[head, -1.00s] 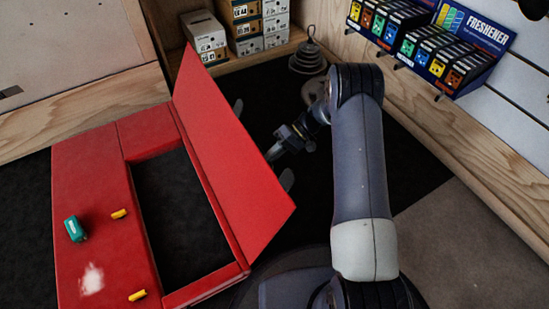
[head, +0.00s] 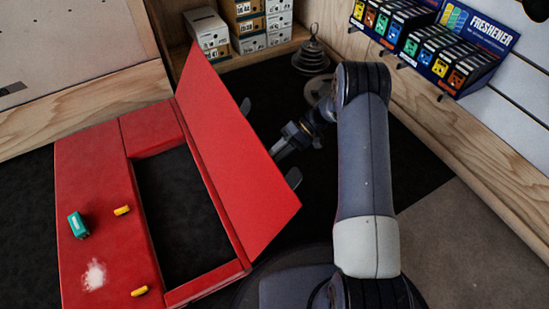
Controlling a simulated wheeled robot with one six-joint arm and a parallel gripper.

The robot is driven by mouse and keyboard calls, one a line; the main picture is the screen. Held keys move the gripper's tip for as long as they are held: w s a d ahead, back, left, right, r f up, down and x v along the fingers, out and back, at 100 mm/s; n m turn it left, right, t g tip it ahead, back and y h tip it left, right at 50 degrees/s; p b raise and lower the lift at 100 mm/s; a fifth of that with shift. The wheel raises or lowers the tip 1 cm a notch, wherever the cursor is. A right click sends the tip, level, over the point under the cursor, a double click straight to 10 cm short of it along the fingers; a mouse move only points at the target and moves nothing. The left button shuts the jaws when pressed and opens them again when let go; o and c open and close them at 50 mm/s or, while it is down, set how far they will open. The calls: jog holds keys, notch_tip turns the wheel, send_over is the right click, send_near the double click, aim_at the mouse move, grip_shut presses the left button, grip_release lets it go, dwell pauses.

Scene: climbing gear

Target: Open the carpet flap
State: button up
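The red carpet flap (head: 235,155) stands raised along the right side of the opening in a red mat (head: 90,210), tilted to the right. The rectangular opening shows a dark surface inside. My gripper (head: 269,142) is on the right, far side of the flap. Its two grey fingers show well apart, one past the flap's upper edge and one further down, so it looks open. The flap hides parts of the fingers, and I cannot tell whether they touch it. Nothing is seen between them.
A teal object (head: 78,225) and yellow pieces (head: 122,210) lie on the mat's left part, near a white smudge (head: 95,275). A freshener display (head: 440,45) hangs at right. Dark floor right of my arm is clear.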

jog(key=s+p+v, duration=0.1)
jog(key=p+v, duration=0.1)
jog(key=v, duration=0.6)
jog(key=shift+d, duration=0.45)
jog(key=shift+w+r, duration=0.1)
jog(key=shift+c, duration=0.3)
